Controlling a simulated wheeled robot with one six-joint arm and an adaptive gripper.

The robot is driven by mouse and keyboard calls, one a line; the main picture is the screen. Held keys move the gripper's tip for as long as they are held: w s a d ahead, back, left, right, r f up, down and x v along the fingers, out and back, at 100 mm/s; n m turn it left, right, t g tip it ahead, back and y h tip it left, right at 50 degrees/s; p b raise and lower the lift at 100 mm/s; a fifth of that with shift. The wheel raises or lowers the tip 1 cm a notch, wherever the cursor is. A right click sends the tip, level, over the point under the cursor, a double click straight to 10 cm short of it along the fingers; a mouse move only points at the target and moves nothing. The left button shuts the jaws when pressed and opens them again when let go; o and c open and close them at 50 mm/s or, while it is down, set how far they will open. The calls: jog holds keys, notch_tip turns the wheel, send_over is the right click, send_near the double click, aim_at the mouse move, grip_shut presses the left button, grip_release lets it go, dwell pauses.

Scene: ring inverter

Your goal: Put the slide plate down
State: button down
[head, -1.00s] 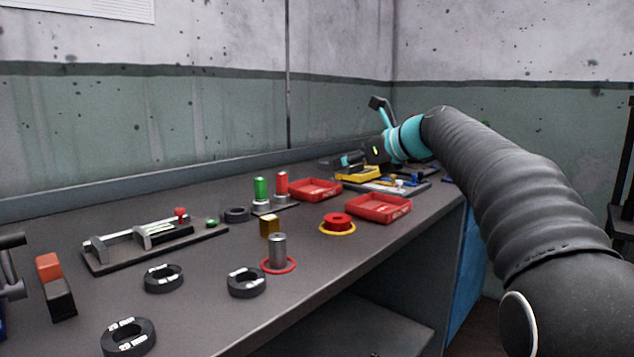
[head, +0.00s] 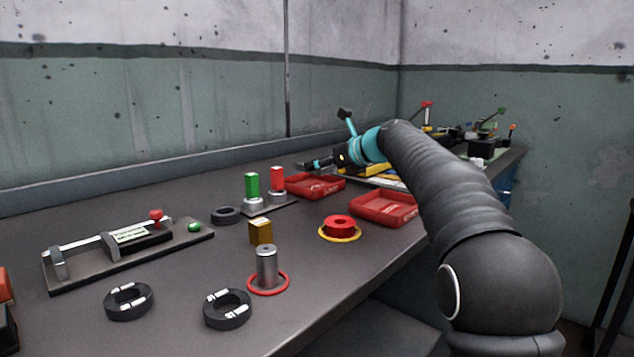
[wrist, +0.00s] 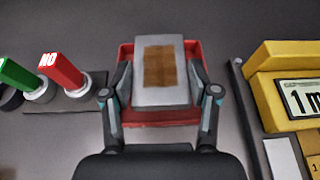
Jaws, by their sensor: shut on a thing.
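The slide plate, a light grey plate with a brown patch (wrist: 160,96), is between the two fingers of my gripper (wrist: 161,84) in the wrist view. My gripper is shut on it. The plate covers much of a red tray (wrist: 128,113), whose rim shows around it; I cannot tell how high the plate is above the tray. In the head view my gripper (head: 312,165) is at the rear red tray (head: 312,188), and the plate is not clearly visible there.
A green post (head: 252,186) and a red post (head: 278,180) stand left of the rear tray. A second red tray (head: 384,211) sits nearer the front edge. A yellow gauge (wrist: 280,90) lies to the right in the wrist view. Black rings and a brass block (head: 260,232) are nearer.

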jog(key=shift+x, duration=0.8)
jog(key=shift+f+b, duration=0.7)
jog(key=shift+f, duration=1.3)
jog(key=shift+c, duration=1.4)
grip_release()
jog(key=shift+f, duration=0.15)
jog(key=shift+d, duration=0.1)
jog(key=v, duration=1)
jog(key=shift+s+d+r, duration=0.1)
jog(key=shift+r, duration=0.15)
jog(key=shift+v, duration=0.8)
